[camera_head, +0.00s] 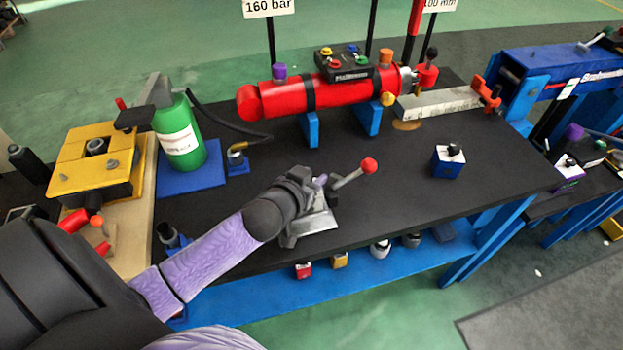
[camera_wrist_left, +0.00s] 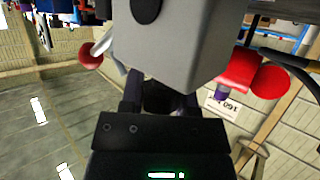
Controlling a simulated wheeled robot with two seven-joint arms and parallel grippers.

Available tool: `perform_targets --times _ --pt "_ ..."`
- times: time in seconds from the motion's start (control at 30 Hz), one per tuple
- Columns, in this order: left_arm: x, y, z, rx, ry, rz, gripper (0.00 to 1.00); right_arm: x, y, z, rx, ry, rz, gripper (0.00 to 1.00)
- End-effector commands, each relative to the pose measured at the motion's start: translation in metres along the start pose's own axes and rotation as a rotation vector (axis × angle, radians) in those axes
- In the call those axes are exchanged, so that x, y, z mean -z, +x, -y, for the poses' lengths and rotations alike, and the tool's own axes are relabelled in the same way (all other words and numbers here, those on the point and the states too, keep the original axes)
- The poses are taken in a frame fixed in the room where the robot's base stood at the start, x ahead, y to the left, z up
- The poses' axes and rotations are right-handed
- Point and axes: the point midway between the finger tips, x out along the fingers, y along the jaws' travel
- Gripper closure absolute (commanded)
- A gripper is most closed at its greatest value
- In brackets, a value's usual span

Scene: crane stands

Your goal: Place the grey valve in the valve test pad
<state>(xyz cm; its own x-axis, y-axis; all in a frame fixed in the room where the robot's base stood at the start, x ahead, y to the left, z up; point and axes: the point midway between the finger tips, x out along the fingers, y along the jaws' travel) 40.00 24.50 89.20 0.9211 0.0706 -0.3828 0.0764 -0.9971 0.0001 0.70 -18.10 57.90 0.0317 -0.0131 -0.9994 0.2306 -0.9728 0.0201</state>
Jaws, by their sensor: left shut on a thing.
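My left gripper (camera_head: 308,198) reaches in from the left over the front of the black bench top. It is shut on the grey valve (camera_head: 318,222), a grey block partly hidden by the fingers. The valve's lever with a red ball (camera_head: 368,165) sticks out up and to the right. In the left wrist view, the grey valve (camera_wrist_left: 180,45) fills the top middle, with its red ball (camera_wrist_left: 91,56) to the left. I cannot tell whether the valve touches the bench. I cannot pick out the valve test pad with certainty. My right gripper is not in view.
A blue block with a black knob (camera_head: 447,162) stands on the bench at right. A red cylinder (camera_head: 325,92) on blue supports lies behind. A green bottle (camera_head: 180,135) and yellow device (camera_head: 92,165) stand left. The bench top (camera_head: 400,195) right of the valve is clear.

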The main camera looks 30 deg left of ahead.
Motion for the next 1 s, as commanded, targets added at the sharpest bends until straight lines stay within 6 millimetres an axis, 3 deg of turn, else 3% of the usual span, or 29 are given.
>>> perform_targets --times 0.13,0.17,0.2,0.47,0.57,1.0 --pt "0.001 0.0 0.0 0.0 0.0 -0.003 1.0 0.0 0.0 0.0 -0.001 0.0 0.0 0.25" --pt "0.0 0.0 0.0 0.0 0.0 0.001 0.55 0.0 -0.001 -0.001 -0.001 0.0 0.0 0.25" --pt "0.0 0.0 0.0 0.0 0.0 0.001 0.46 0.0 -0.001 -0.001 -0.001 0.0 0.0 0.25" --pt "0.002 -0.001 0.0 0.0 0.001 0.0 0.46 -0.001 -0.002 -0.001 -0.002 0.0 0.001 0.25" --pt "0.002 -0.011 0.0 -0.001 -0.001 0.002 0.46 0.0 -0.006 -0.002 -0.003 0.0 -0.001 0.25" --pt "0.003 -0.106 0.0 0.001 -0.003 0.002 0.46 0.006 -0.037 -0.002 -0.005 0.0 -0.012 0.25"
